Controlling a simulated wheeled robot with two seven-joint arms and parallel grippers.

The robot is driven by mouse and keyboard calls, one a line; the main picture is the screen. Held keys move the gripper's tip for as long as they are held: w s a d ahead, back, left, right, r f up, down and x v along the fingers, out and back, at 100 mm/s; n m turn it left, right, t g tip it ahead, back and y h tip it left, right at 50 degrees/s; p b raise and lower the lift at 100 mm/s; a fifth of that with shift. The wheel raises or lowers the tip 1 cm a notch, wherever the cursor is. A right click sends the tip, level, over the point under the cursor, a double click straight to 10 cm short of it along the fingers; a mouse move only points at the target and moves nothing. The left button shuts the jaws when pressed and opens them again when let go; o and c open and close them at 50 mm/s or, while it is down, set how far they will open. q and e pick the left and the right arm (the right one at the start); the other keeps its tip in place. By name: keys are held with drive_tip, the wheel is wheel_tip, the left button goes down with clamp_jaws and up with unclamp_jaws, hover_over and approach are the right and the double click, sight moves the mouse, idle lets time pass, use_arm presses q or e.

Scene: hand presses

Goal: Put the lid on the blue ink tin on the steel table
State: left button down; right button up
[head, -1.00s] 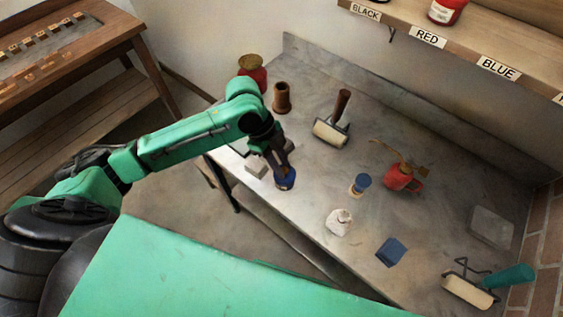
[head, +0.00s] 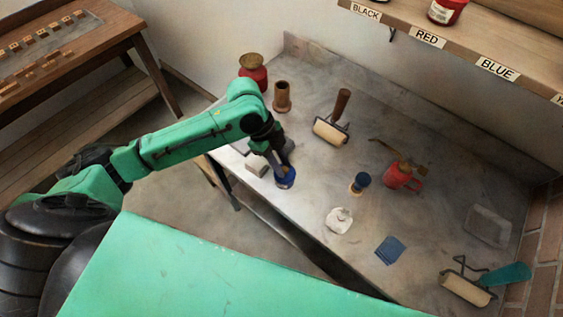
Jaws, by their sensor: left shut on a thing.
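The blue ink tin (head: 285,184) stands on the steel table (head: 330,180), near its left edge. My left gripper (head: 284,170) points down right at the top of the tin. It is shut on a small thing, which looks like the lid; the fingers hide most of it. I cannot tell whether the lid touches the rim or is a little above it. My right gripper is not in view.
A pale block (head: 257,168) lies just left of the tin.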

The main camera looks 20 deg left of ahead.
use_arm(q)
drive_tip(key=shift+p, duration=0.45)
idle(0.4)
drive_tip(key=shift+c, duration=0.8)
unclamp_jaws()
wheel_tip(320, 180, up, 7)
drive_tip(key=p, duration=0.8)
clamp_jaws()
idle(0.4)
